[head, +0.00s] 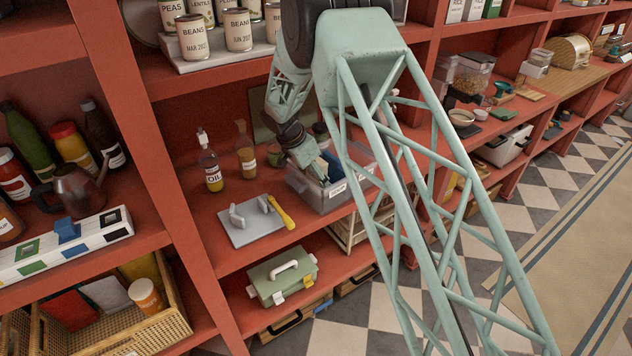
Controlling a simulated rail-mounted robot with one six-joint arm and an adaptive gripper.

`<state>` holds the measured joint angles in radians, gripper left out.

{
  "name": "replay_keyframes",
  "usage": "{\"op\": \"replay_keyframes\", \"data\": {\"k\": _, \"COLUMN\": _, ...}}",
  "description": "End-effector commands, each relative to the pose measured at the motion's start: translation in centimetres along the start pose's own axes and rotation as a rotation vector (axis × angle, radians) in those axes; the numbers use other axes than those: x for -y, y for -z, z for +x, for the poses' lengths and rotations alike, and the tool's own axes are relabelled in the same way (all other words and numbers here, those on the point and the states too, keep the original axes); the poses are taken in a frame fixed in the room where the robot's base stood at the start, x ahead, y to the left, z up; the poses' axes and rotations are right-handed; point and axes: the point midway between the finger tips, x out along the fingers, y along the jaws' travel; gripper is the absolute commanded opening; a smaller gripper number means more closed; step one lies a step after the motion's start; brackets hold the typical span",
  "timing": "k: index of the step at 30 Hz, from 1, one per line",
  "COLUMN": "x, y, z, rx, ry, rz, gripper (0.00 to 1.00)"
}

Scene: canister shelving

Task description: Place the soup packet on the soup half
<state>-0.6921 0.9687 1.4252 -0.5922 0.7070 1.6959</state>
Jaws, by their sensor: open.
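A grey bin (329,200) with white labels on its front stands on the middle shelf. Blue-green flat items, perhaps packets (334,167), stick up inside it. I cannot read the labels, so I cannot tell the soup half or which item is the soup packet. My gripper (308,160) points down at the left part of the bin, close to these items. Its jaws are open. Their tips are small and partly hidden, and I cannot tell whether they touch anything. My arm covers the right part of the bin.
An oil bottle (210,168) and an amber bottle (245,150) stand left of the bin. A grey board (246,232) with a yellow-handled tool (281,211) lies in front. Cans (238,30) stand on the shelf above, and a green toolbox (283,279) below.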

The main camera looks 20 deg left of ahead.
Motion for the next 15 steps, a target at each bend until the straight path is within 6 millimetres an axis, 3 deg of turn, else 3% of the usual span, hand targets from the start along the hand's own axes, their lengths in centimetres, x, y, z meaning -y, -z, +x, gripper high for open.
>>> {"op": "replay_keyframes", "data": {"k": 9, "x": 0.0, "y": 0.1, "z": -0.3, "rx": 0.0, "ry": 0.0, "rz": 0.0, "gripper": 0.64}}
{"op": "replay_keyframes", "data": {"k": 15, "x": 0.1, "y": 0.1, "z": -2.3, "rx": 0.0, "ry": 0.002, "rz": 0.0, "gripper": 0.64}}
